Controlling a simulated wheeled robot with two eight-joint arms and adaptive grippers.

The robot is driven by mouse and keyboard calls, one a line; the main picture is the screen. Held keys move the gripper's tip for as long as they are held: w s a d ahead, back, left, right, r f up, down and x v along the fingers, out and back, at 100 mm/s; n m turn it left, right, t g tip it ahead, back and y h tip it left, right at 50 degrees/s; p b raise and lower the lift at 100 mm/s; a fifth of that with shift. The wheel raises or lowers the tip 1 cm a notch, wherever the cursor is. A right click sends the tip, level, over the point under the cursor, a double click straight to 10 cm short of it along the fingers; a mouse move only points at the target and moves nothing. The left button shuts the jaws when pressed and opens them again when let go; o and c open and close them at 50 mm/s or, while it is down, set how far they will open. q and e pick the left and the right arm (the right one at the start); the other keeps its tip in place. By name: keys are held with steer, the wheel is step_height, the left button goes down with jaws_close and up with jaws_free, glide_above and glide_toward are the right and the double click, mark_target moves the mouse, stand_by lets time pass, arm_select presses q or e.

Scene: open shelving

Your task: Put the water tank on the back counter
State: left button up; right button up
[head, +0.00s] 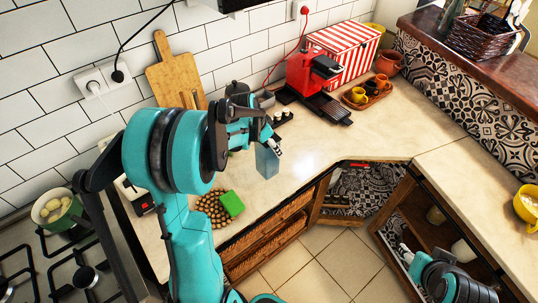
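A small blue-grey box (267,162), which looks like the water tank, is at the fingertips of my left gripper (275,147). The gripper appears shut on it and holds it upright over the cream counter (310,150). The gripper hides part of its top, and I cannot tell how far it is above the surface. My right gripper (406,254) is low at the right, in front of the open shelving. Its fingers are too small to tell open from shut.
A red coffee machine (308,75), a striped box (345,50) and a tray with cups (366,94) stand at the back. A green sponge (231,204) and a round beaded mat (211,208) lie near the front edge. The counter's middle right is clear. A stove (75,265) is left.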

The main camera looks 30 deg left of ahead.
arm_select(q)
steer(key=f+b, duration=0.1)
steer(key=f, duration=0.3)
steer(key=shift+a+f, duration=0.2)
steer(key=shift+s+r, duration=0.1)
steer(key=o, duration=1.7)
steer(key=shift+f, duration=0.2)
steer(key=shift+r, duration=0.15)
